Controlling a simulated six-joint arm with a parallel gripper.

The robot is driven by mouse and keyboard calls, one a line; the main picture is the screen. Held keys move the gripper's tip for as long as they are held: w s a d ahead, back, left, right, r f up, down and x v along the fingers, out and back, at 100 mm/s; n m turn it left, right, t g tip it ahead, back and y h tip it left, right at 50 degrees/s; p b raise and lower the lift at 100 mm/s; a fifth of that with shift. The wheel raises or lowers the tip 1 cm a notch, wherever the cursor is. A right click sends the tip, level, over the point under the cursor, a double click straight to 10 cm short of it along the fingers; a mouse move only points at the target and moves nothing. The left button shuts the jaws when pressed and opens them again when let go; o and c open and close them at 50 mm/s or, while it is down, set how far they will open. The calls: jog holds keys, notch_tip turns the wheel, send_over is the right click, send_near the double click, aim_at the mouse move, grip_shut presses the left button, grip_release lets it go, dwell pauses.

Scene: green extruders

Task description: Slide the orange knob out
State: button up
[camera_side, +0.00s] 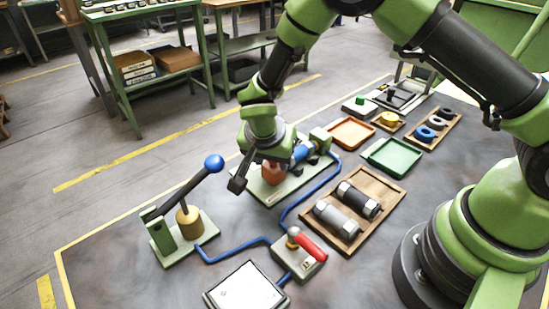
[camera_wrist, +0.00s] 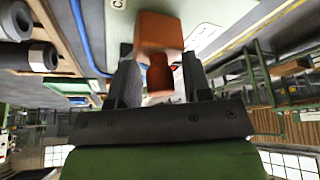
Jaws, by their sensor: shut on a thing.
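The orange knob (camera_side: 272,171) sits at the left end of a green base plate (camera_side: 277,188), beside a blue part (camera_side: 301,151). In the wrist view the knob (camera_wrist: 158,38) is a squared orange block with a narrower, darker orange part (camera_wrist: 159,78) toward my gripper. My gripper (camera_wrist: 158,85) has one dark finger on each side of that narrow part and is shut on it. In the side view my gripper (camera_side: 255,172) is tilted, and its hand partly hides the knob. How far the knob stands from the blue part is hard to tell.
A lever with a blue ball (camera_side: 214,163) stands at left. A red-handled valve (camera_side: 306,247) and a white panel (camera_side: 245,290) are in front. A wooden tray (camera_side: 378,188) holds two bolts. Orange (camera_side: 352,133) and green (camera_side: 393,156) trays lie behind. A blue hose (camera_side: 290,212) runs across the table.

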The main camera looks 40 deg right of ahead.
jog(key=shift+a+f, duration=0.1)
jog(key=shift+a, duration=1.35)
jog(key=o, duration=0.4)
jog(key=shift+d, duration=0.1)
notch_tip(320, 180, up, 9)
jog(key=shift+f, duration=0.15)
